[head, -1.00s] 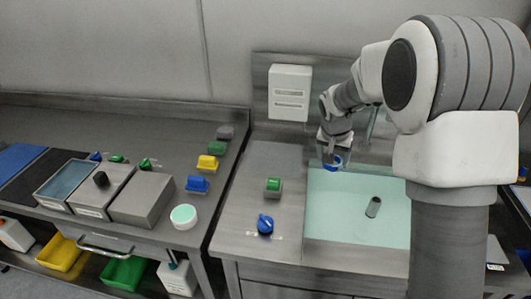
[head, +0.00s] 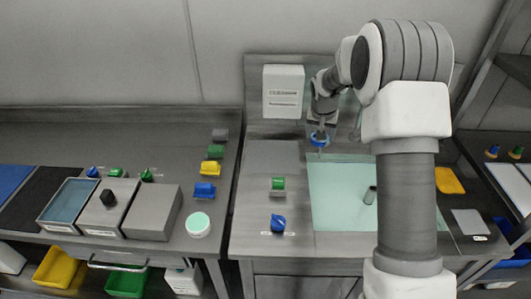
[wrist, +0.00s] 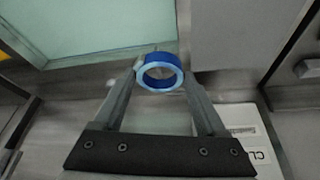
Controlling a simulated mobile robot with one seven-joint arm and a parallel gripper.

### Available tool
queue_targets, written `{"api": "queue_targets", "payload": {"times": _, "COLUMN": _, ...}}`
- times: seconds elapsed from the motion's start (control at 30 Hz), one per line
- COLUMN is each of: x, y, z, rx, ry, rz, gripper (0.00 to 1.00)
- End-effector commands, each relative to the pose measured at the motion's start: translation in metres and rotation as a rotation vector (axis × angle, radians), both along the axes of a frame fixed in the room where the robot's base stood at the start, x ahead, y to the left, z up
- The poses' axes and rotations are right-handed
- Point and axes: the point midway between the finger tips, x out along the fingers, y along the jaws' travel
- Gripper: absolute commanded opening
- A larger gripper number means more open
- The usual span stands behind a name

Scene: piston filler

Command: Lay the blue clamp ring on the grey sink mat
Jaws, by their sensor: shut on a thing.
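The blue clamp ring (head: 319,141) is held in my gripper (head: 319,133), above the counter just behind the back left corner of the sink area. In the wrist view the ring (wrist: 160,72) sits between the fingertips of my gripper (wrist: 160,80), its opening facing the camera. The sink area (head: 335,190) shows as a pale green-teal surface, and part of it is at the upper left of the wrist view (wrist: 95,25). I cannot pick out a separate grey mat on it. My arm hides the right part of the sink.
A white box (head: 283,91) hangs on the back wall. A yellow piece (head: 449,180) lies to the right.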

Motion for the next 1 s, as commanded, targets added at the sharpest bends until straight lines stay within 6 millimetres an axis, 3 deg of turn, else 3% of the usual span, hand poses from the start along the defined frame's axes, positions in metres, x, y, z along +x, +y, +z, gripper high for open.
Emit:
{"api": "queue_targets", "payload": {"times": 0.23, "x": 0.005, "y": 0.002, "z": -0.003, "rx": 0.001, "ry": 0.000, "rz": 0.004, "gripper": 0.15}}
{"api": "queue_targets", "payload": {"times": 0.7, "x": 0.014, "y": 0.097, "z": -0.060, "rx": 0.000, "ry": 0.000, "rz": 0.004, "gripper": 0.15}}
{"api": "queue_targets", "payload": {"times": 1.0, "x": 0.015, "y": 0.111, "z": -0.077, "rx": 0.000, "ry": 0.000, "rz": 0.001, "gripper": 0.15}}
